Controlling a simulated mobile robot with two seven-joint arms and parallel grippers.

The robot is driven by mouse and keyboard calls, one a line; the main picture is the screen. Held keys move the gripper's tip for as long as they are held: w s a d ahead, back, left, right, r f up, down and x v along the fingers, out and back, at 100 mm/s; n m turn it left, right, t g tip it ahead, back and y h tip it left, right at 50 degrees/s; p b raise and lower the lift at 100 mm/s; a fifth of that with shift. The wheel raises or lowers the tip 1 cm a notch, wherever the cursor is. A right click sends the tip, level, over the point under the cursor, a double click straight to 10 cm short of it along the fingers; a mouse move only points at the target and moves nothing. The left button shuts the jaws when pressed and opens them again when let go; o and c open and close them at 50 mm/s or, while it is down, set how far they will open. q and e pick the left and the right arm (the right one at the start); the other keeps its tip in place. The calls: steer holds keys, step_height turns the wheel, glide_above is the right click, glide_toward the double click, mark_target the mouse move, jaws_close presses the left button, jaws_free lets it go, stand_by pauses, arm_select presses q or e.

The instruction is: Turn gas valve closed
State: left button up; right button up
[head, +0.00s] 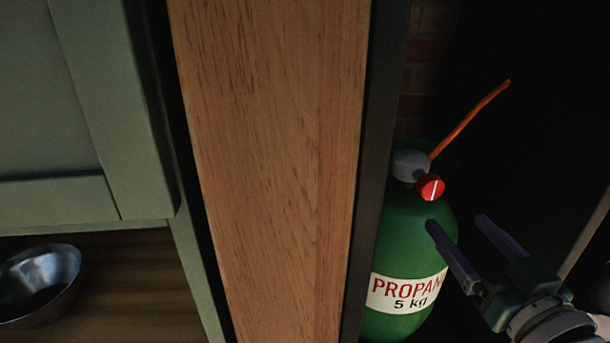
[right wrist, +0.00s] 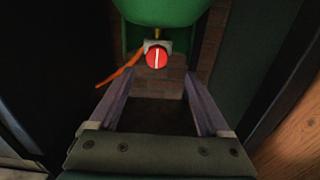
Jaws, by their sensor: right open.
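The gas valve is a red round knob (head: 431,187) with a white line across it, on a grey regulator (head: 410,165) atop a green propane tank (head: 411,240). An orange hose (head: 470,118) runs up and right from the regulator. My right gripper (head: 457,222) is open and empty, in front of the tank, to the lower right of the knob and apart from it. In the right wrist view the knob (right wrist: 157,58) shows beyond and between the two open fingers, its white line upright in that picture. My left gripper is not in view.
A wooden panel (head: 275,150) with a dark edge stands just left of the tank. Green cabinetry (head: 70,110) and a metal bowl (head: 40,284) on a wooden shelf are at the left. A brick wall (head: 426,60) is behind the tank. Dark space lies to the right.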

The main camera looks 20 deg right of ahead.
mark_target(433, 192)
steer(key=b+x, duration=0.2)
steer(key=x, duration=0.2)
steer(key=b+x, duration=0.1)
steer(key=x, duration=0.3)
steer(key=shift+d+f+b, duration=0.1)
steer(key=shift+d+b, duration=0.15)
steer(key=shift+b, duration=0.1)
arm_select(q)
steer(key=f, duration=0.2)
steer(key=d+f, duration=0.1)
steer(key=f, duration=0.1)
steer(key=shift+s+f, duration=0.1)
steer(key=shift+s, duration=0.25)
arm_select(e)
steer(key=shift+w+d, duration=0.15)
steer(key=shift+w, duration=0.25)
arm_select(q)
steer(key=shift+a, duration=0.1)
arm_select(e)
steer(key=shift+c, duration=0.3)
jaws_close()
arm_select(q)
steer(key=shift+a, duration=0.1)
